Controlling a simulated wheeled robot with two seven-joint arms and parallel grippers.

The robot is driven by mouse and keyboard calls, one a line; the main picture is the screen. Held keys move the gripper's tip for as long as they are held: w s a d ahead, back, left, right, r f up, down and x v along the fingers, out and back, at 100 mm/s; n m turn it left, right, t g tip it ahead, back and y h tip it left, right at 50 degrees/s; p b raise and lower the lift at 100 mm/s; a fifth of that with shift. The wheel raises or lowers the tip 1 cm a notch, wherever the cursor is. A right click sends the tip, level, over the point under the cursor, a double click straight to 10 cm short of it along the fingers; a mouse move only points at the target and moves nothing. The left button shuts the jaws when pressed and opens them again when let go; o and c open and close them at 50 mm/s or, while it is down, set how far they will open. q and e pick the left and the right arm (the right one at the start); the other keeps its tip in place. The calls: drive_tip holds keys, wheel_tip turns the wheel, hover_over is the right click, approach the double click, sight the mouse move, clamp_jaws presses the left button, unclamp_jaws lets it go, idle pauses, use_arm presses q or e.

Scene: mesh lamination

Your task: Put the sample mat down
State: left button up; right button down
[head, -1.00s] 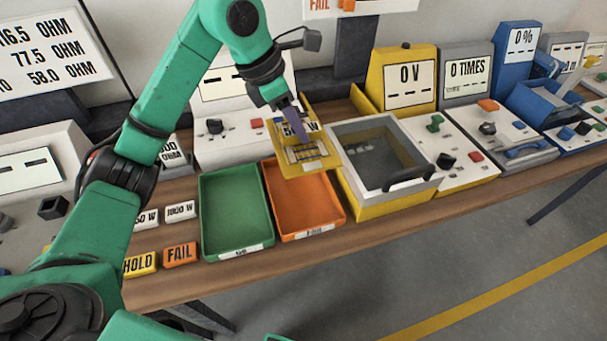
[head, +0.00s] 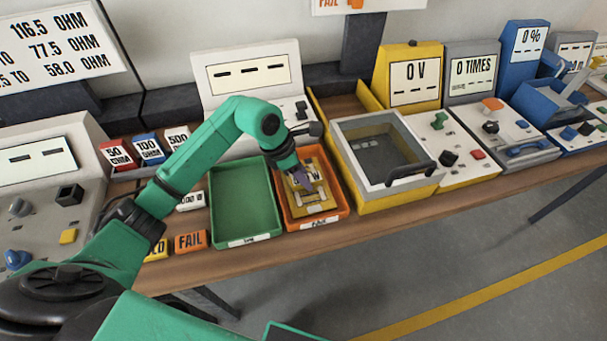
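The sample mat (head: 318,203) is a yellow flat piece with a pale grid on it. It lies in or just above the orange tray (head: 315,223); I cannot tell whether it touches the tray floor. My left gripper (head: 303,181) reaches down over the mat's upper part with its purple-grey fingers at the mat. The fingers are too small and partly hidden to tell whether they still grip it. My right gripper is not in view.
An empty green tray (head: 240,205) stands directly left of the orange one. A yellow and grey box with a black handle (head: 385,160) stands close on the right. FAIL (head: 191,242) and other label blocks lie left of the trays. Instruments line the back.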

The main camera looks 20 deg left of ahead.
use_arm(q)
drive_tip(key=shift+o, duration=1.2)
drive_tip(key=shift+r, duration=0.1)
drive_tip(key=shift+r, duration=0.2)
drive_tip(key=b+v, duration=0.1)
drive_tip(key=v, duration=1)
drive_tip(key=shift+s+r+b, duration=0.2)
drive_tip(key=shift+r+b, duration=0.15)
drive_tip(key=shift+a, duration=0.1)
